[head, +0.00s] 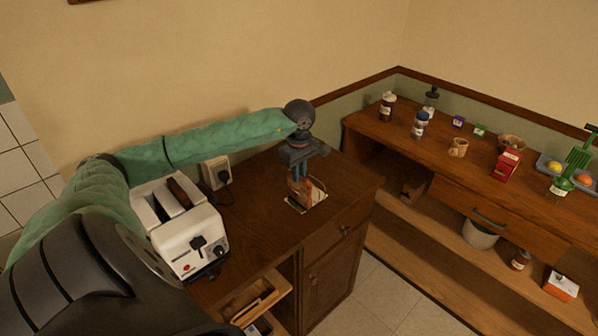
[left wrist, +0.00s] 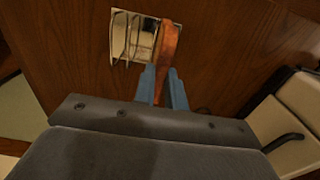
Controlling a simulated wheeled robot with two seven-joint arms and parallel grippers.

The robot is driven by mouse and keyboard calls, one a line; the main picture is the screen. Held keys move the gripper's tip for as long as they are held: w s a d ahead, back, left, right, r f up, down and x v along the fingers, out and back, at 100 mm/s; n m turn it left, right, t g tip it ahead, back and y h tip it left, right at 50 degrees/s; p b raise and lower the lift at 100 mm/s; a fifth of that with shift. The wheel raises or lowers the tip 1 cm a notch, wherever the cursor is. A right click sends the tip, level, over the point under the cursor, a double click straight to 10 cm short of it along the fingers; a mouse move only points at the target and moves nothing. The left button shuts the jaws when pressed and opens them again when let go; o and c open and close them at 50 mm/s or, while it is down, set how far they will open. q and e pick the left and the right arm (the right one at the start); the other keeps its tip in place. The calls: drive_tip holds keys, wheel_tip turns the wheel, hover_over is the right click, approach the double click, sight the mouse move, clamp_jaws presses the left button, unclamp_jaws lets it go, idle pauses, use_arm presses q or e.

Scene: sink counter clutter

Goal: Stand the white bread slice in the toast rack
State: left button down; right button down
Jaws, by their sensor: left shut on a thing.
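The toast rack (head: 320,196), a small shiny metal rack with upright dividers, stands on the wooden cabinet top; it also shows in the left wrist view (left wrist: 130,38). My left gripper (head: 303,186) points down right over the rack, its blue fingers shut on a bread slice with an orange-brown crust (left wrist: 167,48). The slice is seen edge-on in the left wrist view, upright between the fingertips (left wrist: 163,88) and overlapping one end of the rack. I cannot tell whether it sits in a slot or above it. My right gripper is not in view.
A white toaster (head: 190,245) with something dark brown in a slot stands left of the rack, below my left arm. A wall socket with a plug (head: 217,173) is behind. A long shelf (head: 430,150) at right holds jars, a mug and boxes.

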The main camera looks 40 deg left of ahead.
use_arm(q)
drive_tip(key=shift+f, duration=0.15)
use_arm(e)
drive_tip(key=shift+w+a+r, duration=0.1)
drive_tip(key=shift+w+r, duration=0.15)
use_arm(q)
drive_tip(key=c, duration=1.5)
unclamp_jaws()
drive_tip(key=shift+o, duration=0.2)
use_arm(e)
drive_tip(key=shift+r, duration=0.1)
